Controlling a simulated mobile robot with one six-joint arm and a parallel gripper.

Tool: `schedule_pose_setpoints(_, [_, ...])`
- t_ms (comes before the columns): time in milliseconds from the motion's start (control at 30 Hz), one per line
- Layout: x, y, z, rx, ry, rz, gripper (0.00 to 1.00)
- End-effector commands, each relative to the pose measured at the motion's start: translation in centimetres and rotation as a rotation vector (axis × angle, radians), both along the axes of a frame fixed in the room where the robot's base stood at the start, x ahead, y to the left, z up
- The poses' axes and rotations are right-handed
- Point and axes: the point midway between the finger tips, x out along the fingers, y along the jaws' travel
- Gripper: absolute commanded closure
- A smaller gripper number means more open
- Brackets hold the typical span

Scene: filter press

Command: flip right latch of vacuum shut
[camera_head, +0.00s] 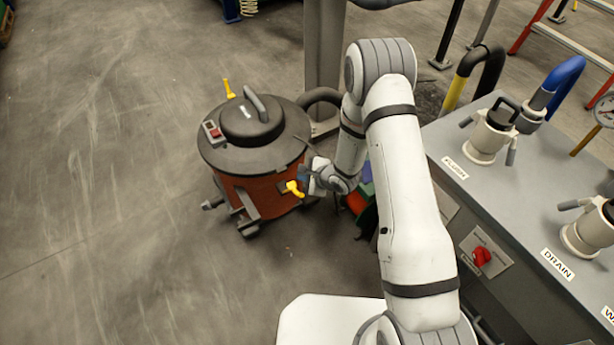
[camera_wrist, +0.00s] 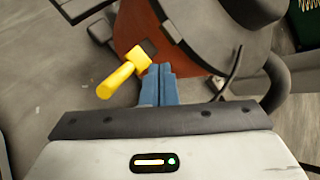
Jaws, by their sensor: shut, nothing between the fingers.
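The vacuum (camera_head: 258,150) stands on the floor left of my arm, with a red-brown drum (camera_wrist: 135,28) and a dark lid. A yellow latch (camera_head: 294,188) sits on the drum's near side; in the wrist view it (camera_wrist: 120,78) sticks out from a dark mount and points down-left. A second yellow latch (camera_head: 228,89) stands up at the lid's far left edge. My gripper (camera_wrist: 158,72) has its blue fingers shut together and empty, just right of the near latch's mount. Whether the fingers touch the latch or drum cannot be told. In the head view my gripper (camera_head: 303,180) is partly hidden.
A grey bench (camera_head: 440,140) with valves and a red knob (camera_head: 482,256) stands to the right. A post (camera_head: 324,60) and a dark hose (camera_head: 322,97) are behind the vacuum. The floor (camera_head: 90,180) to the left is clear.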

Motion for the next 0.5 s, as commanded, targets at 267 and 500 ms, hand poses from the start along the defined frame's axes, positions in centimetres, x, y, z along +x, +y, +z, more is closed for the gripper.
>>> schedule_pose_setpoints(267, [0.0,0.0,1.2,0.0,0.0,0.0,1.0])
schedule_pose_setpoints(500, [0.0,0.1,1.6,0.0,0.0,0.002,1.0])
